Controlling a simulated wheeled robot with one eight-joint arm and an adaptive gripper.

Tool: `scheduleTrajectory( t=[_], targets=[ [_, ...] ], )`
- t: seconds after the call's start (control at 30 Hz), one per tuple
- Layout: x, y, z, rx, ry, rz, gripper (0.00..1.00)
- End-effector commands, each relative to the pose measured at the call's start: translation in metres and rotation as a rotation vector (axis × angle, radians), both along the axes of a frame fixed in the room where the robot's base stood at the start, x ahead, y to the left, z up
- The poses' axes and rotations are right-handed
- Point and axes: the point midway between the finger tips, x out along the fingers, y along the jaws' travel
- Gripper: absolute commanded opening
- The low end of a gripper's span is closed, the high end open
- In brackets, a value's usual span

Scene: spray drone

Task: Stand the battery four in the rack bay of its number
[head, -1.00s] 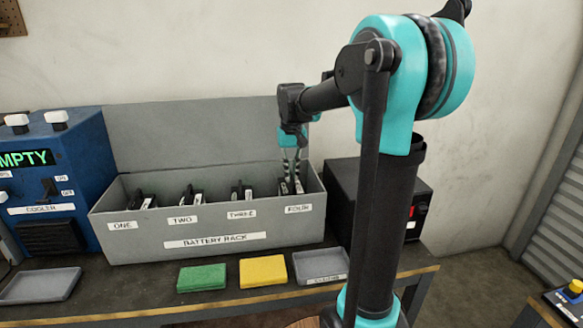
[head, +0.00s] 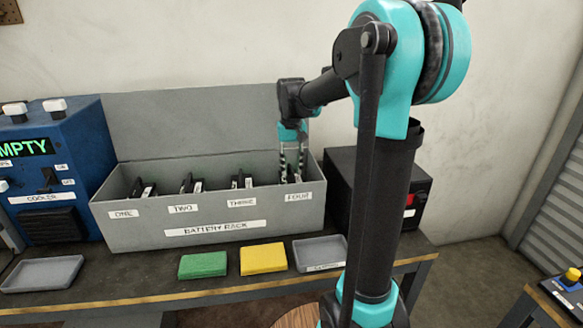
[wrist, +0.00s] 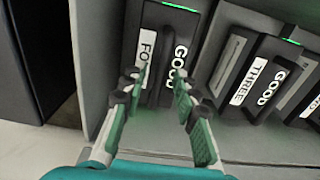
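Battery four (wrist: 166,22) stands in the bay of the grey battery rack (head: 150,229) above the label FOUR (head: 298,197). In the wrist view its top shows a white label beginning FO, partly covered by a finger, a GOOD label, a dark handle and a green light. My gripper (head: 291,176) is over this bay. In the wrist view the fingers of my gripper (wrist: 162,84) are spread on either side of the handle, with gaps visible. It is open.
Battery three (wrist: 254,72), also marked GOOD, stands beside it; more batteries stand in bays one and two. A black box (head: 345,175) is right of the rack, a blue cooler unit (head: 85,150) left. Green (head: 203,265) and yellow (head: 263,259) pads lie in front.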

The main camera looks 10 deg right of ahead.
Motion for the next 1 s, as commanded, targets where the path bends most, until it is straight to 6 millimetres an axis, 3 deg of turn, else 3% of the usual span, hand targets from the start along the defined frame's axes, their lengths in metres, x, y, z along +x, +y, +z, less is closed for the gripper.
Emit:
scheduleTrajectory(
  t=[0.17, 0.7, 1.0],
  targets=[
    [0.0, 0.0, 0.011, 0.0, 0.0, 0.0, 0.3],
    [0.0, 0.0, 0.108, 0.0, 0.0, 0.0, 0.3],
    [0.0, 0.0, 0.122, 0.0, 0.0, 0.0, 0.3]
  ],
)
